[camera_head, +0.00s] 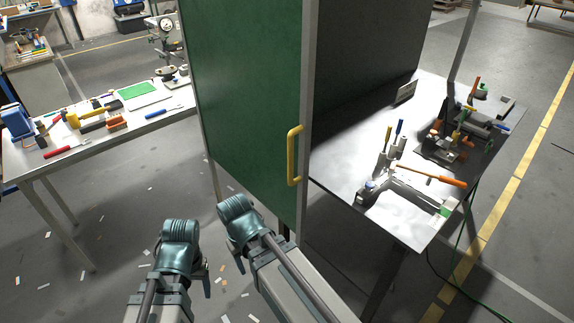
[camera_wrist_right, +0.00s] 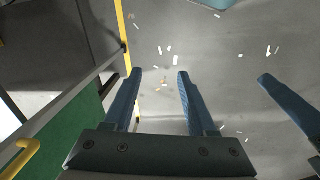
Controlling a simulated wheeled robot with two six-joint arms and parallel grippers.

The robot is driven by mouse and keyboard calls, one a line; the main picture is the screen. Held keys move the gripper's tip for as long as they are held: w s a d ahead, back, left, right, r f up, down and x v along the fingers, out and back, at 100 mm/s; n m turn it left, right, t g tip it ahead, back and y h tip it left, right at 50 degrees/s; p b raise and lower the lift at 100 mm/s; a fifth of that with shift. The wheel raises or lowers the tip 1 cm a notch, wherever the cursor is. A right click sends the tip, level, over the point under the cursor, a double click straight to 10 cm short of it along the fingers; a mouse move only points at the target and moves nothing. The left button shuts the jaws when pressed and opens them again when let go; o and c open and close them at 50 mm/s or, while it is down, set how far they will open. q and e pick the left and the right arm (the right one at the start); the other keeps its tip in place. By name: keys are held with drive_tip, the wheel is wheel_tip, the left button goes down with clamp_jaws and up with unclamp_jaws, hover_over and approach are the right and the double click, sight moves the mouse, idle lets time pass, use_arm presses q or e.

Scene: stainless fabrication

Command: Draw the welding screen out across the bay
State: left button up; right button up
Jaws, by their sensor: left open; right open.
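The welding screen (camera_head: 245,100) is a tall green panel in a grey frame, standing upright at the middle of the head view. A yellow handle (camera_head: 293,157) is on its right edge. The screen (camera_wrist_right: 72,135) and handle (camera_wrist_right: 20,160) also show at the left of the right wrist view. My right gripper (camera_wrist_right: 160,72) is open and empty, over the floor beside the screen, apart from the handle. My left gripper (camera_head: 206,286) is open, low at the left of the right arm; its fingers are partly hidden by the wrist.
A metal welding table (camera_head: 345,185) with clamps and tools stands right of the screen. A workbench (camera_head: 165,120) with hand tools and a green mat stands left. Scraps litter the floor (camera_head: 110,210) between. Yellow lines and a cable (camera_head: 462,235) lie at the right.

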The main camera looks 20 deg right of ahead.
drive_tip(key=w+d+f+m+t+h+b, duration=0.1)
drive_tip(key=w+d+f+m+h+b, duration=0.1)
drive_tip(key=w+d+f+m+b, duration=0.3)
drive_tip(key=w+d+f+m+t+h+b, duration=0.1)
drive_tip(key=w+d+f+h+b, duration=0.15)
drive_tip(key=d, duration=0.45)
use_arm(q)
wheel_tip(320, 180, down, 10)
use_arm(e)
drive_tip(key=w+r+m+t+h, duration=0.3)
drive_tip(key=w+r+m+h, duration=0.1)
drive_tip(key=r, duration=0.5)
drive_tip(key=w+a+r+m+t+h, duration=0.1)
drive_tip(key=w+r+m+t+h, duration=0.3)
drive_tip(key=r, duration=0.6)
drive_tip(key=w+h, duration=0.2)
drive_tip(key=w, duration=0.1)
drive_tip(key=shift+r, duration=0.3)
drive_tip(key=shift+w+a, duration=0.1)
drive_tip(key=shift+w, duration=0.05)
